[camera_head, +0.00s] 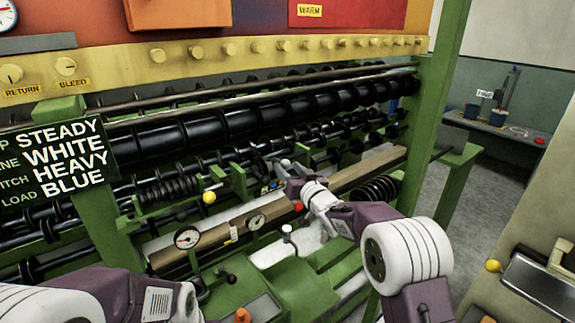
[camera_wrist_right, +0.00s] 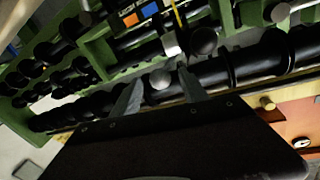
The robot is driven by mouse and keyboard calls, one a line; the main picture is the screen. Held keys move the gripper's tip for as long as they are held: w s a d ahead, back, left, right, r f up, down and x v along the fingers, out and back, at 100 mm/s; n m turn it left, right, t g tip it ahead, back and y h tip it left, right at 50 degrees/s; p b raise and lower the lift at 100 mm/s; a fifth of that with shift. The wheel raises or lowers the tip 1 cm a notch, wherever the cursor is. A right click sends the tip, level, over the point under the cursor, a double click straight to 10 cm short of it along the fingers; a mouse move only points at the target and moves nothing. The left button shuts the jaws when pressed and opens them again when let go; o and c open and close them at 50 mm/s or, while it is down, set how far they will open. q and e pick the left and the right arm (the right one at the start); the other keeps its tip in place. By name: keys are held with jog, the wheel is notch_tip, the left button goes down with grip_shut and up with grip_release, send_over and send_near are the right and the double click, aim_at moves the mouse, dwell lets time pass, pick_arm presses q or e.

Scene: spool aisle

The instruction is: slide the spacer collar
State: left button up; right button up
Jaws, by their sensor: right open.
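My right gripper (camera_head: 283,170) reaches in from the right to the machine's green frame and dark shafts. In the right wrist view its two fingers (camera_wrist_right: 158,88) are apart, with a small pale grey knob (camera_wrist_right: 160,78) showing between or beyond the tips; I cannot tell if they touch it. Just above are a light metal block (camera_wrist_right: 171,43) and a dark round knob (camera_wrist_right: 203,40). I cannot tell which of these parts, if any, is the spacer collar. The head view hides this spot behind the gripper. My left arm enters at lower left, its fingers not visible.
Long dark rollers (camera_head: 240,122) run across the machine below a yellow rail (camera_head: 200,52). A sign (camera_head: 58,165) stands at left. Two dial gauges (camera_head: 187,238) and levers sit in front. A green post (camera_head: 436,110) stands right of my gripper. Open floor (camera_head: 490,190) lies beyond.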

jog(key=shift+w+a+r, duration=0.1)
jog(key=shift+w+a, duration=0.15)
jog(key=shift+w, duration=0.3)
jog(key=shift+c, duration=0.3)
grip_shut()
dwell(0.8)
